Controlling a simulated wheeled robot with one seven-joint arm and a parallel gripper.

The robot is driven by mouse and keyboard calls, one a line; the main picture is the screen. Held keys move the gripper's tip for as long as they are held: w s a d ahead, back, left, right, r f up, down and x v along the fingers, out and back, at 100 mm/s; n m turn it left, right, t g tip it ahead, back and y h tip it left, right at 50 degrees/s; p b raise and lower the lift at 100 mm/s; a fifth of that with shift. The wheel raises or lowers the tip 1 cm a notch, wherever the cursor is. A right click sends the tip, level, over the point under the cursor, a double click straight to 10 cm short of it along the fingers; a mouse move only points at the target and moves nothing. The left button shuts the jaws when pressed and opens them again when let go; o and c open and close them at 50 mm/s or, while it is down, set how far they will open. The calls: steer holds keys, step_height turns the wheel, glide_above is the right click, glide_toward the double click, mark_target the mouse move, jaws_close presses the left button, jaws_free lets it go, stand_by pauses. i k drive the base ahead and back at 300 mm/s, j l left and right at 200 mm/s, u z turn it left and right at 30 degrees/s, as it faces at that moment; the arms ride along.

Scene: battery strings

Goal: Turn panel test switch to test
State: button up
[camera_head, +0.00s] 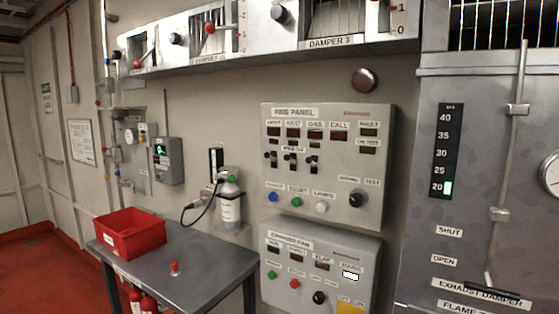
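The fire panel (378,150) is a light grey sloped box on the wall, right of the picture's middle. Its black rotary knob (356,198) sits at the lower right of the panel. A label that seems to read NORMAL (349,180) is above and left of the knob, and a label reading TEST (373,182) is above and right. The knob is too small to tell which label it points at. My gripper is not in view.
Below is the exhaust fan panel (362,258) with its own black knob (319,297). A grey table (205,265) with a red bin (130,233) stands left. A grey bottle (230,200) hangs beside the panel. A shelf of damper levers (300,55) juts out above.

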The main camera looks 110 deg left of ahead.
mark_target(355, 200)
steer(key=u, duration=3.1)
